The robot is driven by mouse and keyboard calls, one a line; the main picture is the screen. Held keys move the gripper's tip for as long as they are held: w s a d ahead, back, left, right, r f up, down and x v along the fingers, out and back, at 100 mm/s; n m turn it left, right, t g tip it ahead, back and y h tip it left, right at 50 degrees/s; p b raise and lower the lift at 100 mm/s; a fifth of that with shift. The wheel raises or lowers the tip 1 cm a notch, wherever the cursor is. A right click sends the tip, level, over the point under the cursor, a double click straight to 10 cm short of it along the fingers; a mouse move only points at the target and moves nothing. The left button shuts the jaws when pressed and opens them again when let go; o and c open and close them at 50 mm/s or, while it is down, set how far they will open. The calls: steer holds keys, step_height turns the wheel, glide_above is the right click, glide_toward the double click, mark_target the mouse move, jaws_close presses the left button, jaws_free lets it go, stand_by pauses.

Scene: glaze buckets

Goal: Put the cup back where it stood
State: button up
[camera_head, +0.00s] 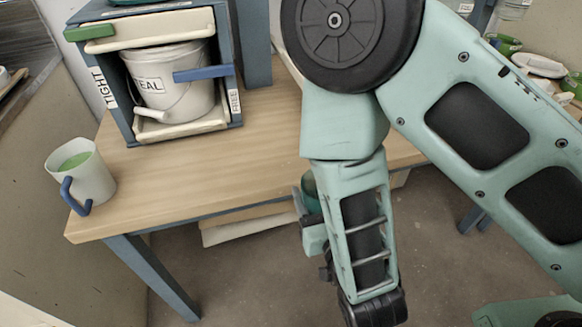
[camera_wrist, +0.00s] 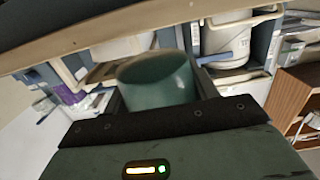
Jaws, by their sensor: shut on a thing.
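A dark green cup (camera_wrist: 157,82) is between the fingers of my gripper (camera_wrist: 160,98), which is shut on it. In the head view, my gripper (camera_head: 306,208) hangs beside the front edge of the wooden table (camera_head: 230,165), mostly behind my forearm. Only a sliver of the dark green cup (camera_head: 311,190) shows there. A white mug (camera_head: 93,178) with green contents and a blue handle stands upright near the table's left front corner, well apart from my gripper.
A blue-grey cabinet (camera_head: 122,98) on the table holds a white bucket (camera_head: 176,88); its labels include "TIGHT" and "FREE". A blue bar crosses the bucket's front. The table's middle is clear. Green and white dishes (camera_head: 540,65) lie at the far right.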

steer(key=shift+s+a+f+b, duration=0.15)
steer(key=shift+s+f+b, duration=0.1)
steer(key=shift+f+b, duration=0.05)
steer(key=shift+w+a+f+b, duration=0.1)
steer(key=shift+w+f+b, duration=0.15)
steer(key=shift+w+b, duration=0.35)
steer(key=shift+w+a+r+b, duration=0.15)
steer(key=shift+w+b, duration=0.25)
steer(key=shift+b, duration=0.15)
steer(key=shift+w+a+r+b, duration=0.15)
steer(key=shift+w+b, duration=0.25)
steer(key=shift+b, duration=0.15)
steer(key=p, duration=0.1)
glide_toward(289, 152)
steer(key=w+r, duration=0.1)
steer(key=w+a+r, duration=0.1)
steer(key=w, duration=0.1)
steer(key=w+r, duration=0.1)
steer(key=w, duration=0.1)
steer(key=shift+w+a+r, duration=0.1)
steer(key=shift+a+r, duration=0.1)
steer(key=shift+r, duration=0.05)
steer(key=shift+p+x, duration=0.3)
steer(key=shift+x, duration=2)
steer(key=shift+f, duration=0.1)
